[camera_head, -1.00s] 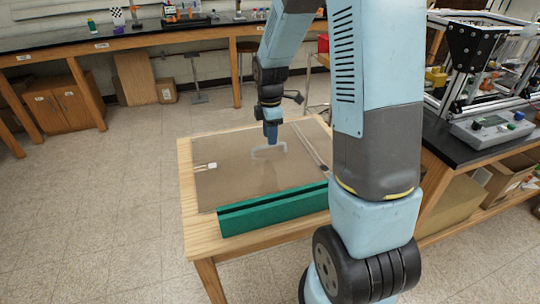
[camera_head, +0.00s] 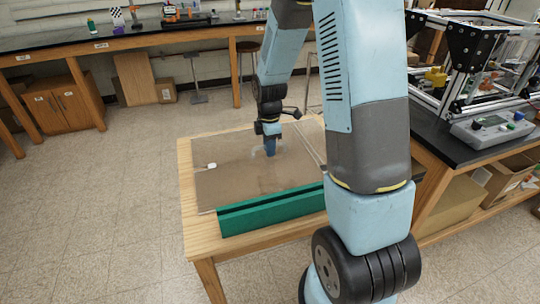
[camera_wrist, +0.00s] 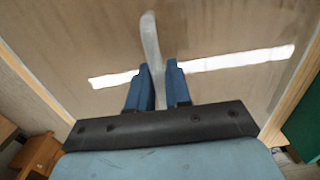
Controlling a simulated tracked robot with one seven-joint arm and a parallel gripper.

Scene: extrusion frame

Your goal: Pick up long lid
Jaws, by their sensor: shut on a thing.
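My gripper (camera_head: 270,152) points down over the brown board on the wooden table. In the wrist view its two blue fingers (camera_wrist: 160,82) are shut on a pale, translucent strip (camera_wrist: 151,38), which I take to be the long lid. The strip runs up the picture from between the fingers, with its near part partly hidden by them. In the head view only a faint pale piece of the lid (camera_head: 257,152) shows beside the fingertips. I cannot tell whether it touches the board.
A long green block (camera_head: 270,208) lies along the board's near edge. A small white piece (camera_head: 211,166) sits at the board's left. A bright band (camera_wrist: 235,61) crosses the board in the wrist view, possibly glare. The board's left half is mostly clear.

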